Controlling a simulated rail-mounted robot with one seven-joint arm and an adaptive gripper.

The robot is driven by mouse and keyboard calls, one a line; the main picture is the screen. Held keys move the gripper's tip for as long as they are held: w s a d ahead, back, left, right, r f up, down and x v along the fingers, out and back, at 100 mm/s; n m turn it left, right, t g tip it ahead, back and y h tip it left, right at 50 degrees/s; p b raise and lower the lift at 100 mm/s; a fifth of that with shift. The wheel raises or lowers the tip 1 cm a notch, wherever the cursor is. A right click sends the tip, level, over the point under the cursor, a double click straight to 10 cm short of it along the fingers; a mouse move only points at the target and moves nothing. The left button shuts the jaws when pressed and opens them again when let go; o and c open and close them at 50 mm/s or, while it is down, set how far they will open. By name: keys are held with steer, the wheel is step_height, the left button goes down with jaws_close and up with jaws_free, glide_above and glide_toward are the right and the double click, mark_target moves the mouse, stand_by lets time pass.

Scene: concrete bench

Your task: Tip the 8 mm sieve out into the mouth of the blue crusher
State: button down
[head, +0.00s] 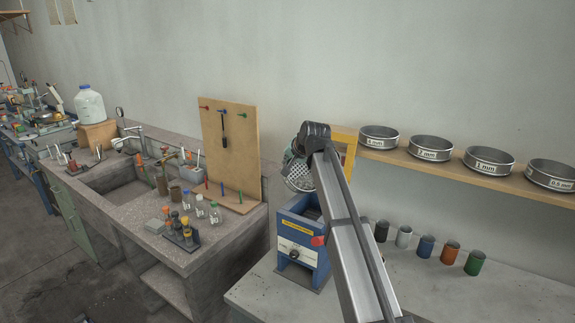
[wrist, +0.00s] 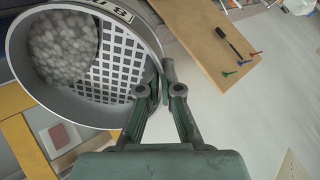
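The 8 mm sieve (wrist: 112,60) is a round metal pan with a square-hole mesh floor. Its rim is between the fingers of my gripper (wrist: 162,85). Grey stones (wrist: 63,48) are heaped against one side of the sieve, leaving part of the mesh bare. In the head view the sieve (head: 298,174) hangs steeply tilted over the blue crusher (head: 293,252), partly behind my arm. The crusher's mouth (head: 312,212) is partly hidden by my arm. I cannot see any stones in the mouth.
A shelf (head: 445,173) on the right bears several other sieves (head: 430,148). A yellow piece (head: 345,145) stands close behind my wrist. Several coloured cups (head: 426,246) stand on the bench right of the crusher. A wooden tool board (head: 230,150) stands to the left.

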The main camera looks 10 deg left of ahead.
mark_target(296, 188)
steer(key=shift+s+d+r+t+y+b, duration=0.25)
steer(key=shift+s+t+y+b, duration=0.2)
steer(key=shift+b, duration=0.65)
steer(key=shift+s+d+r+t+y+b, duration=0.15)
steer(key=shift+s+d+t+y+b, duration=0.3)
steer(key=shift+b, duration=0.65)
steer(key=shift+s+d+f+t+y+b, duration=0.15)
steer(key=shift+s+d+t+y+b, duration=0.55)
steer(key=shift+b, duration=1.85)
steer(key=shift+s+d+f+t+y+b, duration=0.1)
steer(key=shift+s+d+t+y+b, duration=0.55)
steer(key=shift+b, duration=1.9)
steer(key=shift+s+d+f+t+y+b, duration=0.15)
steer(key=shift+s+t+b, duration=0.45)
steer(key=shift+b, duration=1.15)
steer(key=shift+s+d+t+y+b, duration=0.1)
steer(key=shift+s+d+t+b, duration=0.4)
steer(key=shift+b, duration=1.25)
steer(key=shift+s+d+f+t+y+b, duration=0.15)
steer(key=shift+s+d+t+y+b, duration=0.35)
steer(key=shift+b, duration=2.9)
steer(key=shift+s+d+f+t+y+b, duration=0.15)
steer(key=shift+s+t+y+b, duration=0.55)
steer(key=shift+b, duration=2.7)
